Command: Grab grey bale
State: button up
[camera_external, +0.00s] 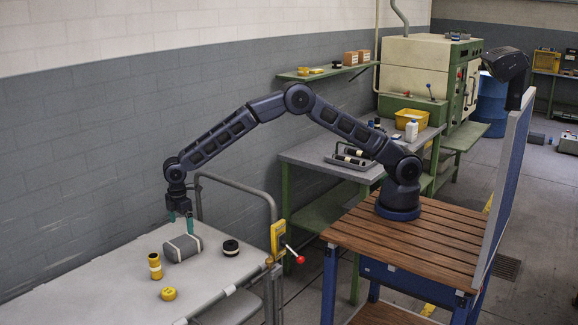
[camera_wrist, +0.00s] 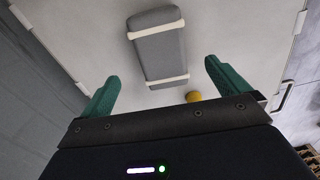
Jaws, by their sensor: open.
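The grey bale (camera_external: 182,248) is a rounded grey block with pale bands, lying on the light table at the left. In the wrist view the bale (camera_wrist: 160,48) lies beyond my fingertips, roughly centred between them and slightly tilted. My gripper (camera_external: 180,222) points down above the bale with its green fingers apart. In the wrist view my gripper (camera_wrist: 160,78) is open and nothing is between its fingers.
A yellow canister (camera_external: 155,266) and a yellow cap (camera_external: 168,294) stand left and in front of the bale. A black round piece (camera_external: 231,247) lies to its right. A metal rail (camera_external: 236,184) rises at the table's (camera_external: 110,290) right end.

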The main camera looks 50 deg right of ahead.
aim_at(182, 241)
notch_tip(182, 241, down, 6)
jog(key=shift+r, duration=0.25)
jog(key=shift+a+f, duration=0.2)
jog(key=shift+f, duration=1.15)
jog(key=shift+a+f, duration=0.15)
jog(key=shift+f, duration=1.15)
jog(key=shift+r, duration=0.1)
jog(key=c, duration=1.7)
jog(key=shift+r, duration=0.1)
